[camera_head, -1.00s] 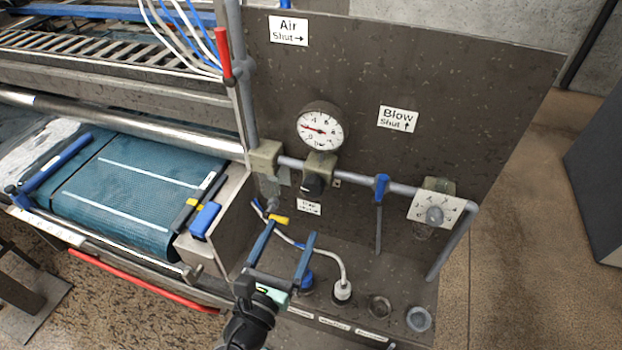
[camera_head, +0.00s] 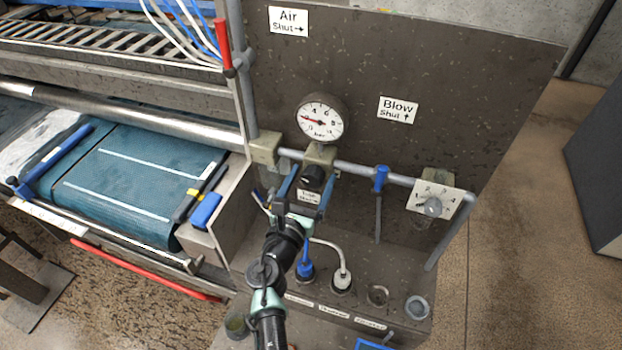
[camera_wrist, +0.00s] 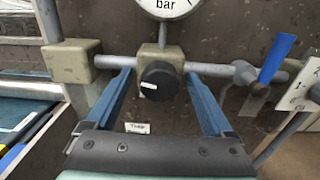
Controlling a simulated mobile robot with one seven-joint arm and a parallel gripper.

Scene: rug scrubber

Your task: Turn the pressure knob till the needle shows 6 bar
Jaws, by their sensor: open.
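The black pressure knob (camera_head: 312,180) is on a beige regulator block (camera_head: 319,157) on the grey pipe. In the wrist view the knob (camera_wrist: 160,80) shows a white mark pointing left. The round gauge (camera_head: 320,121) is above it; its red needle points left, around the 2 mark. Only the gauge's lower rim (camera_wrist: 168,8) with "bar" shows in the wrist view. My gripper (camera_head: 312,173) is open, with one blue finger to each side of the knob. In the wrist view, gaps show between my gripper (camera_wrist: 160,76) fingers and the knob.
A blue-handled valve (camera_head: 381,180) and a numbered dial plate (camera_head: 436,200) are on the pipe to the right. A red lever (camera_head: 223,45) stands upper left.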

